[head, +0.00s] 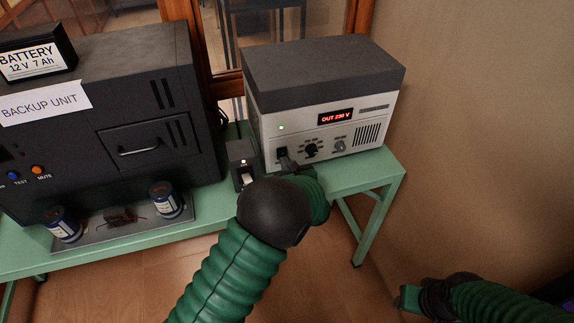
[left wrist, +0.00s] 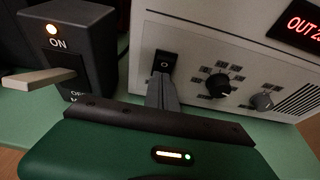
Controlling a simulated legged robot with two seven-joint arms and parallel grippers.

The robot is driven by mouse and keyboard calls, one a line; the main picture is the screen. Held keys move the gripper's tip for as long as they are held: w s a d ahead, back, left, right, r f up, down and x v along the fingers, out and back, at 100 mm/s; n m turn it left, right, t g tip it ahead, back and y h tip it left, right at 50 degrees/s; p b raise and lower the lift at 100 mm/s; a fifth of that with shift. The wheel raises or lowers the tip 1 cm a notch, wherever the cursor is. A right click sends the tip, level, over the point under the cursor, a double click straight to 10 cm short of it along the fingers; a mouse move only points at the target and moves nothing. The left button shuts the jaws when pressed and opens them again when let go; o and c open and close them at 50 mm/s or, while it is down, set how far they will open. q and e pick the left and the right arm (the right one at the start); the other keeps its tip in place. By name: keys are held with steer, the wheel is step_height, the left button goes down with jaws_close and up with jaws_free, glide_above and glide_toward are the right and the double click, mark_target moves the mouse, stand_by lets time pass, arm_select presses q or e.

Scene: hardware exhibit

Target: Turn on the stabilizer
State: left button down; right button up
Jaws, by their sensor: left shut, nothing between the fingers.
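The stabilizer (head: 320,75) is a pale box with a dark grey top on the right end of the green bench. Its red display (head: 335,117) reads OUT 230 V, and a green lamp (head: 282,128) glows on its front. A black rocker switch (left wrist: 165,63) is at the lower left of its front. My left gripper (head: 287,163) is shut and empty, its fingertips just below or at the switch in the left wrist view (left wrist: 163,90); I cannot tell whether they touch it. My right gripper (head: 408,297) is low at the right, away from the bench, its fingers unclear.
A black lever box (left wrist: 97,40) marked ON, with a lit lamp and pale lever (left wrist: 38,79), stands left of the stabilizer. A dark backup unit (head: 110,90) with a battery (head: 38,58) on top fills the left of the bench (head: 365,172). Knobs (left wrist: 219,85) sit right of the switch.

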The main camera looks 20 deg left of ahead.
arm_select(q)
steer(key=shift+r+p, duration=0.6)
steer(key=shift+r, duration=0.2)
steer(key=shift+d, duration=0.1)
